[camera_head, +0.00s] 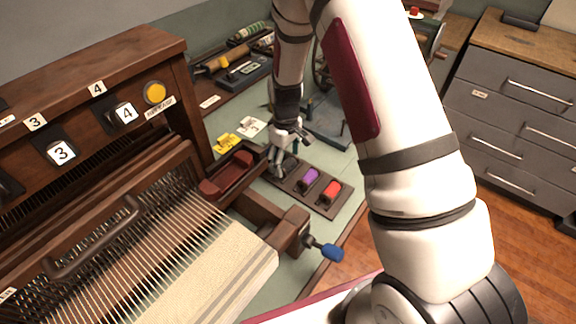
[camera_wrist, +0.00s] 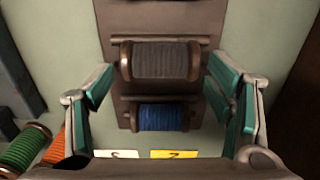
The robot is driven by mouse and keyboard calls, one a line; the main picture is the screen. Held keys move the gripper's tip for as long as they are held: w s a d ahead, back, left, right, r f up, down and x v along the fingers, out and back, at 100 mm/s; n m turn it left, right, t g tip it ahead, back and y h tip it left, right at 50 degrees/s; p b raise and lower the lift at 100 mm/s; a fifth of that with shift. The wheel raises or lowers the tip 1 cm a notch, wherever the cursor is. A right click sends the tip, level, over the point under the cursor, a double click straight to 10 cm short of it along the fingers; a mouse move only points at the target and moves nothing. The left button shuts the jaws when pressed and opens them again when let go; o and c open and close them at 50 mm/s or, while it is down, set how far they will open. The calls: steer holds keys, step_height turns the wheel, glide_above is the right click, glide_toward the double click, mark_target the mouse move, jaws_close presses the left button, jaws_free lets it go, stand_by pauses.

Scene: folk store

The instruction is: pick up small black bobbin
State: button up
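The small black bobbin (camera_wrist: 160,62) is dark grey-black thread on a brown spool, seated in a brown rack (camera_wrist: 158,14) in the wrist view. My gripper (camera_wrist: 160,76) is open, with one teal-padded finger on each side of the rack, apart from the bobbin. Nothing is held. In the head view my gripper (camera_head: 284,152) is over the left end of the rack (camera_head: 322,208), where a dark bobbin (camera_head: 290,164) is partly hidden by the fingers.
A blue bobbin (camera_wrist: 160,117) sits beside the black one. Purple (camera_head: 310,176) and red (camera_head: 331,189) bobbins are farther along the rack. A wooden shuttle (camera_head: 229,174) and the loom (camera_head: 130,215) stand close at left. Green (camera_wrist: 24,147) and orange spools lie at lower left in the wrist view.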

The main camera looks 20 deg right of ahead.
steer(key=c, duration=0.7)
